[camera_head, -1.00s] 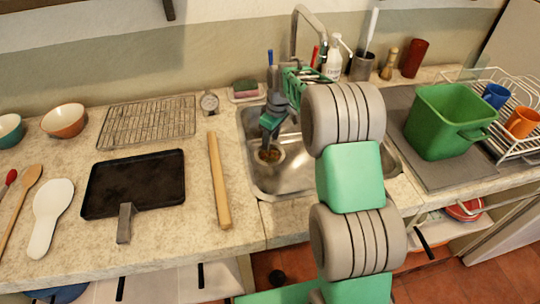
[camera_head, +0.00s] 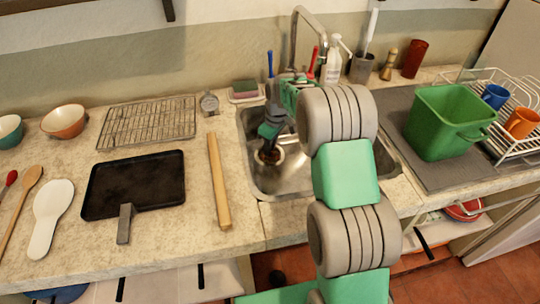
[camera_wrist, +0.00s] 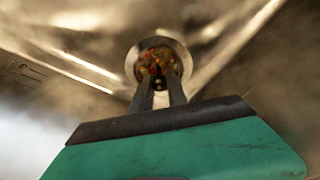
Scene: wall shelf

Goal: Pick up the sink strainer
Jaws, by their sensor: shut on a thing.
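The sink strainer (camera_head: 270,156) is a small round metal cup at the left side of the steel sink basin (camera_head: 290,182). In the wrist view the strainer (camera_wrist: 160,58) shows a pale rim and reddish, yellow and green bits inside. My gripper (camera_head: 268,150) reaches down into the sink and is shut on the strainer. In the wrist view its two dark fingers (camera_wrist: 158,82) meet at the strainer's middle. The fingertips are partly hidden among the bits. I cannot tell whether the strainer is clear of the sink floor.
The faucet (camera_head: 296,40) stands behind the sink. A sponge (camera_head: 245,87) lies behind the sink's left corner, and a soap bottle (camera_head: 332,62) stands behind the sink. A green tub (camera_head: 445,120) stands to the right.

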